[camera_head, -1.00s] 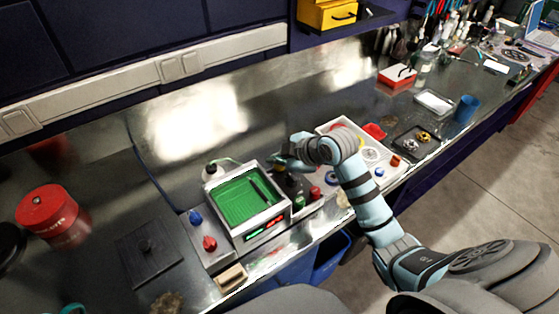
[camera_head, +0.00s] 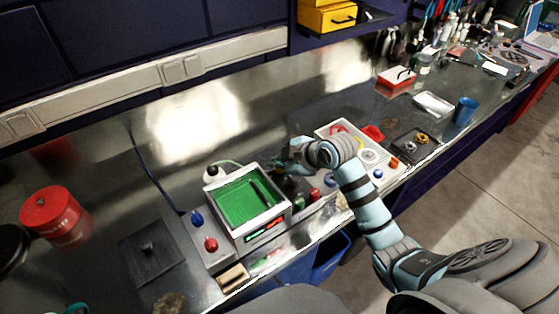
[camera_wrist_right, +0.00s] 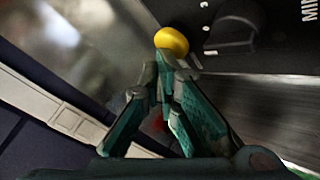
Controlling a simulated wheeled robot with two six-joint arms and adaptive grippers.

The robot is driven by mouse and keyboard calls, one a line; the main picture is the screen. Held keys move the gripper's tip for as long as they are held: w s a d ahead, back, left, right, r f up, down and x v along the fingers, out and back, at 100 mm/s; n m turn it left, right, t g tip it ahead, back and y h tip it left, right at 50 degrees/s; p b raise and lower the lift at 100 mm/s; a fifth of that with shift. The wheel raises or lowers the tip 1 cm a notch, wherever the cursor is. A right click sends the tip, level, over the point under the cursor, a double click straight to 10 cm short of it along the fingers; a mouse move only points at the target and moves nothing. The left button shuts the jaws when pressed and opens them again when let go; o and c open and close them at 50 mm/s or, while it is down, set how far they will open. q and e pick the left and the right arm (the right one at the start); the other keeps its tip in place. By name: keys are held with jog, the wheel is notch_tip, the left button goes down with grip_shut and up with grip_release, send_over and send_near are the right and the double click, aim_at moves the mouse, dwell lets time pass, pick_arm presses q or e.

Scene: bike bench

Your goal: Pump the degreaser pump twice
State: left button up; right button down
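The degreaser pump appears to be the dark bottle (camera_head: 290,188) just right of the green-lined basin; my right gripper hides its top in the head view. In the right wrist view a rounded yellow pump head (camera_wrist_right: 171,41) sits right beyond the fingertips. My right gripper (camera_head: 288,166) is above the bottle in the head view. In the right wrist view its fingers (camera_wrist_right: 166,72) are drawn together at the tips, just below the yellow head. I cannot tell whether they touch it. Nothing shows between the fingers. My left gripper is not in view.
A pale parts tray (camera_head: 321,132) lies to the right. A red can (camera_head: 56,214) stands far left.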

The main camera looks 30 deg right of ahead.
jog(key=shift+s+f, duration=0.1)
jog(key=shift+f, duration=0.05)
jog(key=r+p, duration=0.4)
jog(key=r, duration=0.1)
jog(key=shift+w+d, duration=0.2)
jog(key=shift+w, duration=0.15)
jog(key=shift+s+r, duration=0.1)
jog(key=shift+r, duration=0.45)
jog(key=shift+a, duration=0.1)
